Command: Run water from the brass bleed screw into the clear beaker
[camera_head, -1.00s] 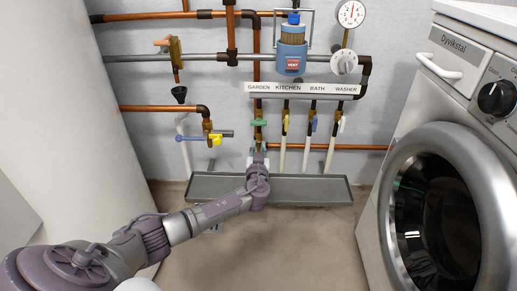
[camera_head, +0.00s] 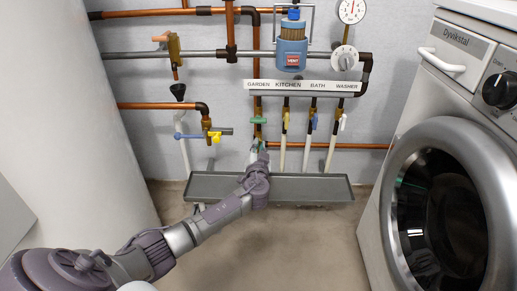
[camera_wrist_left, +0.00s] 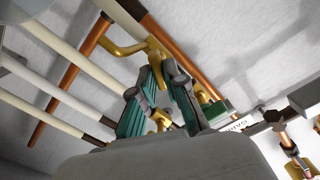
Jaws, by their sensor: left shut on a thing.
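My left gripper (camera_head: 255,150) is at the lower end of the garden line, below the green handle (camera_head: 258,121). In the left wrist view its two teal-padded fingers (camera_wrist_left: 160,75) close in at the tips on a small brass part (camera_wrist_left: 153,46), which looks like the bleed screw. The fingers and arm hide most of that part in the head view. I cannot make out the clear beaker in either view, and no running water can be told. My right gripper is not in view.
A long grey tray (camera_head: 310,189) lies under the outlets. White kitchen, bath and washer pipes (camera_head: 307,150) stand close to the right of the gripper. A washing machine (camera_head: 378,235) is at right, a white cylinder (camera_head: 75,130) at left. The floor in front is clear.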

